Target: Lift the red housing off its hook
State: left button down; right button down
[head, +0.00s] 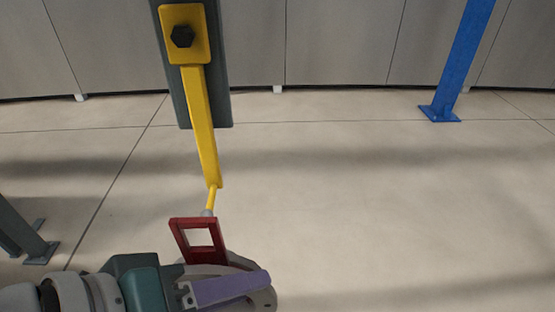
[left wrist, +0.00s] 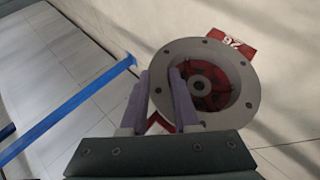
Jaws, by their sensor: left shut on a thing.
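The red housing shows in the head view as an upright red rectangular loop (head: 178,234) above a grey rounded body partly hidden by my gripper. In the left wrist view, the housing (left wrist: 213,98) has a round grey flange around a red, dark-centred opening, with a red numbered plate behind. My left gripper (head: 230,288), with purple fingers, is shut on the flange's edge; its fingers straddle that edge in the left wrist view (left wrist: 162,95). The yellow hook (head: 211,198) hangs down to the loop's top bar. I cannot tell whether its tip bears on the loop. My right gripper is out of view.
The yellow hanger (head: 203,125) is bolted to a dark grey upright bar (head: 220,95) above the housing. A blue post (head: 458,70) stands at the back right. A grey metal foot (head: 35,248) stands at the left. The floor to the right is clear.

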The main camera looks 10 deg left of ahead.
pick_arm(q)
jog(key=s+d+r+p, duration=0.1)
jog(key=s+d+r, duration=0.1)
jog(key=s, duration=0.8)
jog(key=shift+d, duration=0.5)
jog(key=s+d+p, duration=0.3)
jog(key=s+p, duration=0.2)
jog(key=s, duration=0.7)
jog(key=shift+s+d, duration=0.35)
jog(key=shift+s, duration=0.05)
dwell(0.9)
